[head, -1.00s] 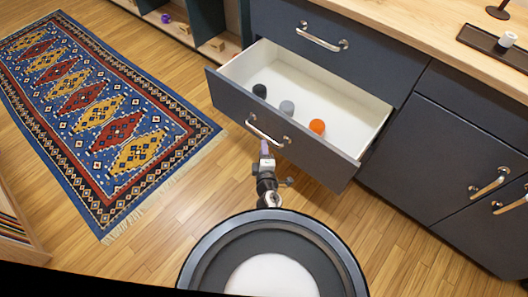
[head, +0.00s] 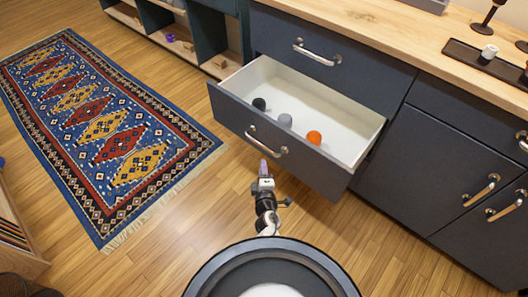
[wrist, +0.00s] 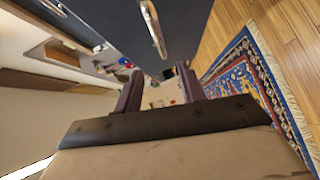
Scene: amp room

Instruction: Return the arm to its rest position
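My arm (head: 267,207) reaches forward from my base, low in front of the open drawer (head: 232,107). My gripper (head: 264,168) is just in front of the drawer's front panel, below its handle (head: 266,144), and looks apart from it. In the wrist view my gripper (wrist: 158,82) shows two purple-grey fingers spread apart with nothing held between them. The drawer is pulled out and holds a black item (head: 259,104), a grey item (head: 285,120) and an orange item (head: 314,137).
Closed dark cabinets (head: 425,165) with metal handles stand right of the drawer. A wooden counter (head: 400,35) holds a dark tray (head: 470,54). Open shelves (head: 205,65) stand at the back. A patterned rug (head: 90,110) lies left. Bare wooden floor (head: 175,215) is clear beside my arm.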

